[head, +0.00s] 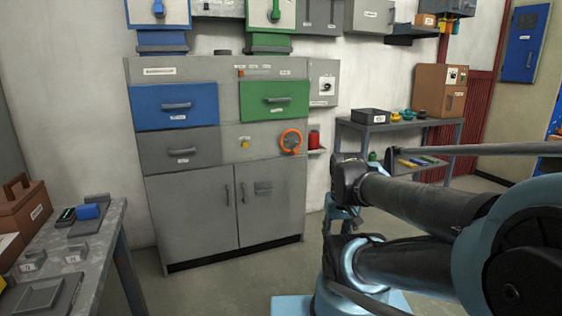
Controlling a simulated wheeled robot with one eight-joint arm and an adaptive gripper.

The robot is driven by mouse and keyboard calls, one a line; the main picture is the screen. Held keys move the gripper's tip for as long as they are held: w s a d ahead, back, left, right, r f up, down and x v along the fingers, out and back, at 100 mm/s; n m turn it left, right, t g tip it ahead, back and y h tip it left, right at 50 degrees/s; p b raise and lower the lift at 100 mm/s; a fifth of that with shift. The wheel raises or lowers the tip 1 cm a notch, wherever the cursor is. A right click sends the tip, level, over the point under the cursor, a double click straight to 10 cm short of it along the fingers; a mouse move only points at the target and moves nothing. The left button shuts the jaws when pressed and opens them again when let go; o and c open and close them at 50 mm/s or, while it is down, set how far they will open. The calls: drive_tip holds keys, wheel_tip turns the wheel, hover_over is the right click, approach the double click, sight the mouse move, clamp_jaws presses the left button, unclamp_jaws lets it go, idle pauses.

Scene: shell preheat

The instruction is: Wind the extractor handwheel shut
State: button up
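An orange handwheel (291,141) is mounted on the front of the grey cabinet (196,209), at the right of its middle row and below the green drawer (275,100). It has an orange ring around a grey-brown centre. How far it is wound cannot be told from here. My arm reaches in from the right, and its nearest parts show to the right of and below the handwheel, apart from it. I cannot make out my gripper's fingers in this view.
A small yellow knob (244,142) sits left of the handwheel, and a red canister (314,139) stands on a small shelf to its right. A workbench (107,243) is at lower left. A metal side table (398,127) stands at back right. The floor before the cabinet is clear.

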drive_tip(key=shift+s+a, duration=0.15)
drive_tip(key=shift+s, duration=0.2)
